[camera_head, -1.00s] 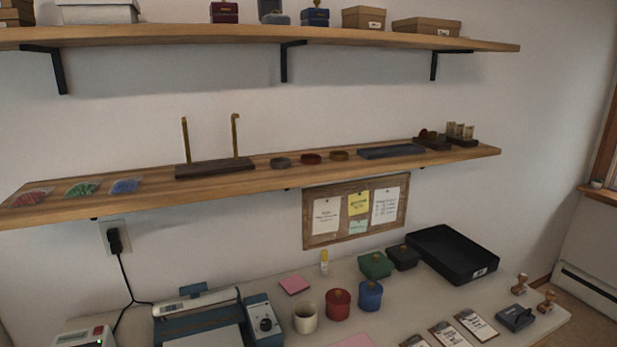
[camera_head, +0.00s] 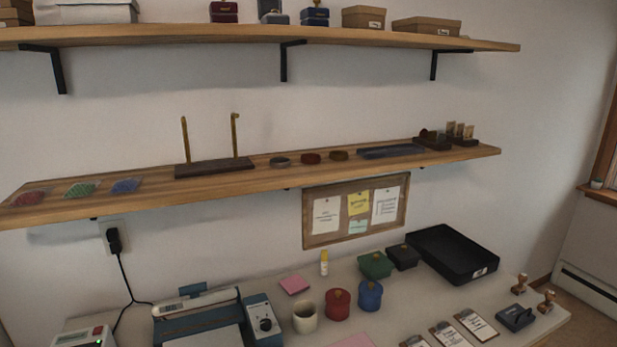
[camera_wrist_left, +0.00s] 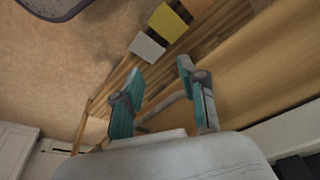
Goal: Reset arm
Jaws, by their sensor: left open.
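My left gripper (camera_wrist_left: 160,92) shows in the left wrist view, with its two teal-padded fingers spread apart. Nothing is between the fingers. Behind it are a tan surface and wooden slats, tilted in the picture. Neither gripper shows in the head view, and my right gripper is in no view.
In the head view, a wooden shelf (camera_head: 330,168) on the wall holds a dark stand with two brass posts (camera_head: 214,168). Below, a desk (camera_head: 410,292) carries a black tray (camera_head: 452,254), red (camera_head: 338,305) and blue (camera_head: 370,296) lidded pots and a blue machine (camera_head: 205,325).

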